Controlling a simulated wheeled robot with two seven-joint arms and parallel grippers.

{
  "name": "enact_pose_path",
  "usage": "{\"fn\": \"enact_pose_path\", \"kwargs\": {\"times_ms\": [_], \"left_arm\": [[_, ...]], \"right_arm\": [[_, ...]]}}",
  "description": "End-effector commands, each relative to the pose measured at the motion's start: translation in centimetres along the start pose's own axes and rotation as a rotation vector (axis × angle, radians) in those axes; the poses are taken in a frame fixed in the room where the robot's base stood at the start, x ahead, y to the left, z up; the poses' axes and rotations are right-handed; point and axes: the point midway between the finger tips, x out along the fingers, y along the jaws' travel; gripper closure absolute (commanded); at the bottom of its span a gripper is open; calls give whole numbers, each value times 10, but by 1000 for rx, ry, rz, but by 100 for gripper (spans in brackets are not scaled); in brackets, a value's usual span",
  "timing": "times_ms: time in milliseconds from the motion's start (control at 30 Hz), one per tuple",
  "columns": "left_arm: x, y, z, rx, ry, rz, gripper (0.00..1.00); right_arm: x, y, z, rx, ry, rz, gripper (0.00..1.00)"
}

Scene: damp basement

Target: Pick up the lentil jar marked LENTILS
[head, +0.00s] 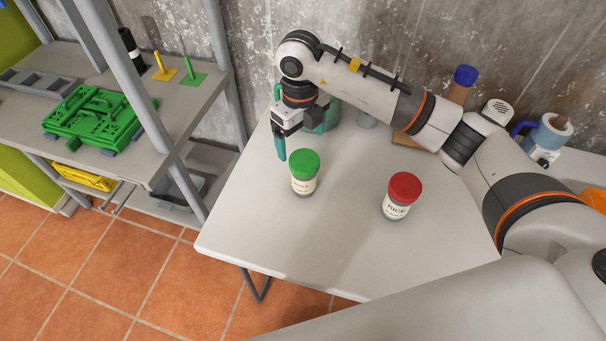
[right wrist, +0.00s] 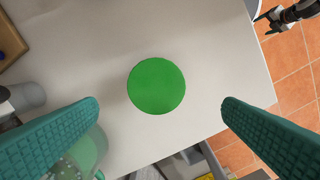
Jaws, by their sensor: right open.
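A jar with a green lid (head: 304,163) stands upright on the white table; its label is too small to read surely. A jar with a red lid (head: 402,196), marked RICE, stands to its right. My right gripper (head: 281,146) points down just behind and left of the green-lidded jar, open and empty. In the right wrist view the green lid (right wrist: 156,86) shows from above, between and beyond the two teal fingers, touching neither; the lid hides the jar's body. A dark gripper, apparently my left one (right wrist: 272,18), shows small at that view's top right; its opening is unclear.
A teal see-through container (head: 328,118) stands behind my right gripper. A metal shelf with a green crate (head: 98,118) is at left. The table's front (head: 290,245) is clear.

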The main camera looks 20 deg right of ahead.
Motion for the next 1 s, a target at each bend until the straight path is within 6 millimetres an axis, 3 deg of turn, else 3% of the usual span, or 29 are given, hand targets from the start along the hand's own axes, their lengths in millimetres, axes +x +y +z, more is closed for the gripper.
{"fn": "enact_pose_path", "kwargs": {"times_ms": [200, 467, 733, 1000], "left_arm": [[-10, 0, 0, 0, 1, 0, 19], [-15, 0, 0, -1, 2, 0, 19], [-28, 1, 1, -1, 2, 0, 19], [-28, 1, 1, -1, 2, 0, 19]], "right_arm": [[39, -1, 2, -2, -5, -5, 11], [61, -1, 2, -3, -2, -7, 11], [99, 4, 4, -3, -2, -8, 11], [110, 5, 4, -5, 2, -6, 11]]}}
